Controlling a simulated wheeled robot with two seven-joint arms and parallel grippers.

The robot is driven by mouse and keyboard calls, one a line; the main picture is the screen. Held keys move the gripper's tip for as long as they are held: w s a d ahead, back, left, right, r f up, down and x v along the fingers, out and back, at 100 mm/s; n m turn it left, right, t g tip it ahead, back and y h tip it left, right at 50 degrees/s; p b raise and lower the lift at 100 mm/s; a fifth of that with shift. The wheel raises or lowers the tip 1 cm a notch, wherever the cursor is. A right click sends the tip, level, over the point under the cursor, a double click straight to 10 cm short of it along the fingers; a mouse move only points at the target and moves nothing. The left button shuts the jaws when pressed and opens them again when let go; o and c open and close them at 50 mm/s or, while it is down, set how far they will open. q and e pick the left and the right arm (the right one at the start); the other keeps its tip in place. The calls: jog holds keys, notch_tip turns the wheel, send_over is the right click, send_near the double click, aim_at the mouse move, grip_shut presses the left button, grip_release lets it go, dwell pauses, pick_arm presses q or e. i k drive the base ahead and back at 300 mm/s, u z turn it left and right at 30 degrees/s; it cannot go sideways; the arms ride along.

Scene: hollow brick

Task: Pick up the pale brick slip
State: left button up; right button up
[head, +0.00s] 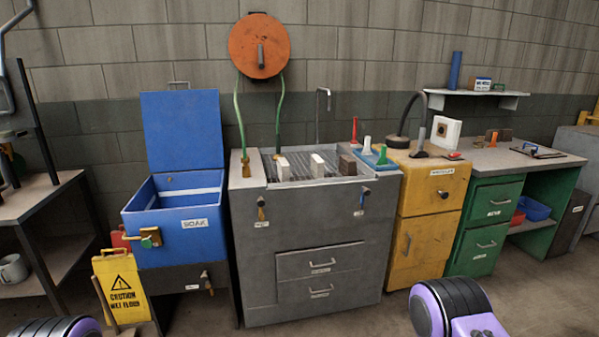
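Two pale, upright slabs stand in a row on the ribbed top of the grey sink unit. The left pale slab (284,168) is cream-white, and the middle pale slab (317,164) is similar. I cannot tell which is the pale brick slip. A darker brown-grey block (347,164) stands to their right. All are well away from me, and nothing of mine touches them. Only purple and black parts of my arms show at the bottom left and bottom right. Neither gripper is in view.
The grey sink unit (310,229) stands between an open-lidded blue soak tank (178,235) and a yellow cabinet (425,220). A blue tray (376,168) holds coloured-handled tools. A yellow caution sign (123,285) stands at left. The floor before the units looks clear.

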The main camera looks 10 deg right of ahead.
aim_at(283, 167)
jog(key=z, duration=0.65)
jog(key=i, duration=0.7)
jog(key=z, duration=0.5)
jog(key=i, duration=0.95)
jog(key=u, duration=0.5)
